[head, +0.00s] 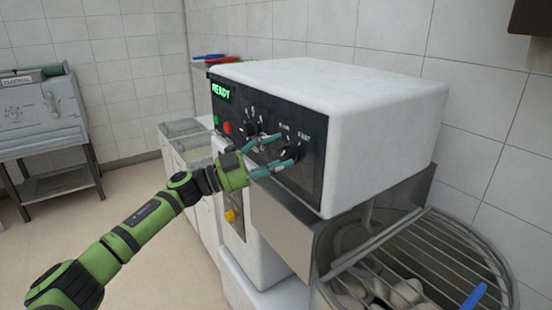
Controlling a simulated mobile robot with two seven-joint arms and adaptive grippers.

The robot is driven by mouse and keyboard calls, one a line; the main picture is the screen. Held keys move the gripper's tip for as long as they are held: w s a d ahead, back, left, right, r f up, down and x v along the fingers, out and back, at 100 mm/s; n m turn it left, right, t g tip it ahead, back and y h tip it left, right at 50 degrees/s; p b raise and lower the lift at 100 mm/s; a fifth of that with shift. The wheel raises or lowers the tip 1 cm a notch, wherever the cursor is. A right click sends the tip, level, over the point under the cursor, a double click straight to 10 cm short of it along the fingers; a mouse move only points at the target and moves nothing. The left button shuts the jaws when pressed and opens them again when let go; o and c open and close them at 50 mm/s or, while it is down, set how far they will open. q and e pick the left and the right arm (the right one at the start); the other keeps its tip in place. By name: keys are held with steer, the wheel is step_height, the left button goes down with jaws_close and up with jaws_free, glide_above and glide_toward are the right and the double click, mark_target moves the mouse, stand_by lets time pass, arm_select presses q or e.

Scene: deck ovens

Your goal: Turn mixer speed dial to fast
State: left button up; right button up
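The white mixer (385,105) has a black control panel facing left. The speed dial (293,151) is the right one of two dark dials, below white lettering that seems to read slow and fast. My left gripper (285,150) is open in front of the panel. Its two teal fingertips are one above and one below the speed dial. I cannot tell whether they touch it, and the dial's pointer is too small to read. My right gripper is not in view.
The panel also has a second dial (250,127), a green READY display (221,91), a red button (227,128) and a green button (216,120). A wire guard (440,240) covers the bowl at the lower right. Open floor (140,215) lies at the left.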

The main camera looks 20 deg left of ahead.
arm_select(q)
steer(key=shift+w+f, duration=0.1)
steer(key=shift+f, duration=0.1)
steer(key=shift+a+f, duration=0.1)
steer(key=v, duration=1.1)
steer(key=shift+s+a, duration=0.25)
steer(key=shift+a, duration=0.1)
